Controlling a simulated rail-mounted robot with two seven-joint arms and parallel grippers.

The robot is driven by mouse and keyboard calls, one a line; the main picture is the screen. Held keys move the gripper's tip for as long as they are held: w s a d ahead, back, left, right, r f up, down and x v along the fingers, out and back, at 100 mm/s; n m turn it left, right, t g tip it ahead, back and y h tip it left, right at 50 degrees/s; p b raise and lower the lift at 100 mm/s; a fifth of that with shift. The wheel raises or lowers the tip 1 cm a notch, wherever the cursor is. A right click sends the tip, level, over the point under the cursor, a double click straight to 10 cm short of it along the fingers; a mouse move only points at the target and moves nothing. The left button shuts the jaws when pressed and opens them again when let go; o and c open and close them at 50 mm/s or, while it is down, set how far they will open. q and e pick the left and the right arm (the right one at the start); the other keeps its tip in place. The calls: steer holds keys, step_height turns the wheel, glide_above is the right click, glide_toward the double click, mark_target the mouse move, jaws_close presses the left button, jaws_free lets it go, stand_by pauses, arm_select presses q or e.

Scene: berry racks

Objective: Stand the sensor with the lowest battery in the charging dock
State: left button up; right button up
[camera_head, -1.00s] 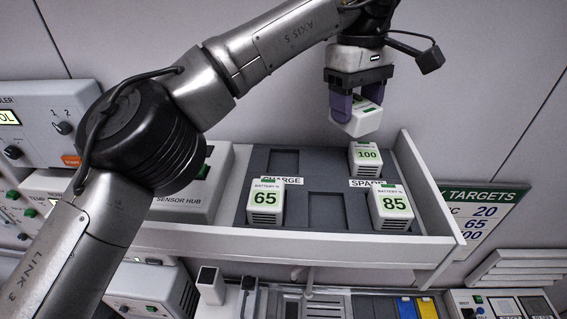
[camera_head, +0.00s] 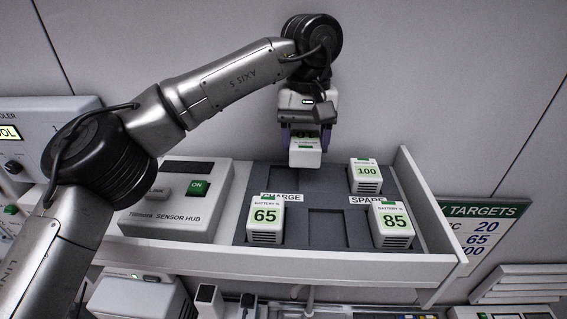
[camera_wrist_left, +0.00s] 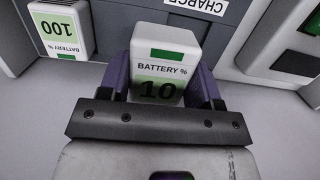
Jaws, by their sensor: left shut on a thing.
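My left gripper (camera_head: 305,147) is shut on a white sensor (camera_head: 305,158), held above the back of the grey tray. In the left wrist view this sensor (camera_wrist_left: 160,68) reads "BATTERY % 10" and sits between the purple fingers (camera_wrist_left: 162,85). The charging dock is the tray part (camera_head: 277,175) by the CHARGE label (camera_head: 283,197). A sensor reading 65 (camera_head: 265,220) stands in front of that label. A sensor reading 100 (camera_head: 366,176) stands behind the SPARE label (camera_head: 366,200), and one reading 85 (camera_head: 391,225) in front of it. My right gripper is not in view.
A sensor hub (camera_head: 178,205) with a green ON button stands left of the tray. A white side wall (camera_head: 428,205) bounds the shelf on the right. A TARGETS sign (camera_head: 482,228) hangs beyond it. An empty recess (camera_head: 326,226) lies between the 65 and 85 sensors.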

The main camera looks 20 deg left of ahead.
arm_select(q)
steer(key=a, duration=0.1)
steer(key=a+f, duration=0.1)
steer(key=a+f+p, duration=0.1)
steer(key=a, duration=0.1)
steer(key=shift+s+f, duration=0.2)
steer(key=shift+s, duration=0.05)
step_height(320, 180, down, 3)
steer(key=shift+r+p, duration=0.15)
steer(key=shift+p, duration=0.65)
steer(key=shift+f, duration=0.6)
steer(key=shift+f, duration=0.15)
steer(key=o, duration=1)
steer(key=shift+c, duration=0.2)
